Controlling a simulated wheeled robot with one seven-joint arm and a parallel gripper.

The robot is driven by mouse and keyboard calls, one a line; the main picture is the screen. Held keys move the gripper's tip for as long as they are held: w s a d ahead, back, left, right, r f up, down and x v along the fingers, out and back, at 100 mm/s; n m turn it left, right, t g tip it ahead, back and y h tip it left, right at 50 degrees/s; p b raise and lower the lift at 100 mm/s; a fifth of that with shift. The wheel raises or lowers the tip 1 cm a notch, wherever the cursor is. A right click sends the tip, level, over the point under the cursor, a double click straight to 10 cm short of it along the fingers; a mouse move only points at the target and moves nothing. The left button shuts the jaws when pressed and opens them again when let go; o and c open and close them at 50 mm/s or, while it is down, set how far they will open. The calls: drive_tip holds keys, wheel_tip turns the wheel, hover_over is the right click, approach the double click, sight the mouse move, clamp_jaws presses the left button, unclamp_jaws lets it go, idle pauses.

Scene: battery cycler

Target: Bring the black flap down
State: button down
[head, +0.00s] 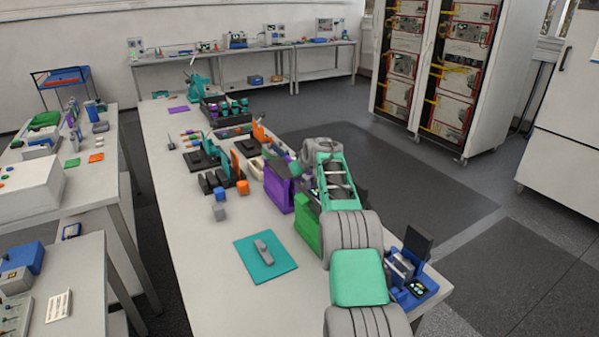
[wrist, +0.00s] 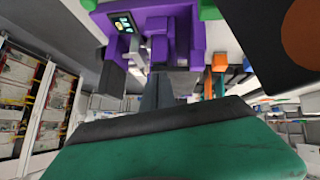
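A black flap (head: 418,243) stands raised, close to upright, on a small blue device (head: 415,292) at the near right corner of the table. My arm passes just left of this device in the head view. My gripper's fingertips are hidden there behind the arm. In the wrist view my gripper (wrist: 158,78) shows as two dark fingers close together with nothing visible between them. They point toward a purple device (wrist: 178,42) with a small dark screen. A dark panel with an orange-brown disc (wrist: 303,32) fills the upper right; I cannot tell what it belongs to.
The purple device (head: 280,190) and a green device (head: 308,226) stand beside my arm on the table's right edge. A teal mat (head: 255,272) with a grey piece on it lies to their left. Black, orange and grey items crowd farther back. The near left tabletop is clear.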

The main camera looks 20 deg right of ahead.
drive_tip(key=s+r, duration=0.7)
drive_tip(key=r, duration=0.4)
drive_tip(key=shift+d+b, duration=0.35)
drive_tip(key=shift+b, duration=0.1)
drive_tip(key=shift+r, duration=0.1)
drive_tip(key=s+a+r+g+y, duration=0.1)
drive_tip(key=s+a+g, duration=0.1)
drive_tip(key=s+a, duration=1.4)
drive_tip(key=s+a+f+g, duration=0.1)
drive_tip(key=s+a+f, duration=0.2)
drive_tip(key=s, duration=0.5)
drive_tip(key=s+a+f+m+g, duration=0.1)
drive_tip(key=s+a+f, duration=0.2)
drive_tip(key=s, duration=0.6)
drive_tip(key=s+a+f+m+g, duration=0.1)
drive_tip(key=s+a+f, duration=0.2)
drive_tip(key=s, duration=0.6)
wheel_tip(320, 180, down, 3)
drive_tip(key=shift+s+r, duration=0.1)
drive_tip(key=shift+s, duration=0.1)
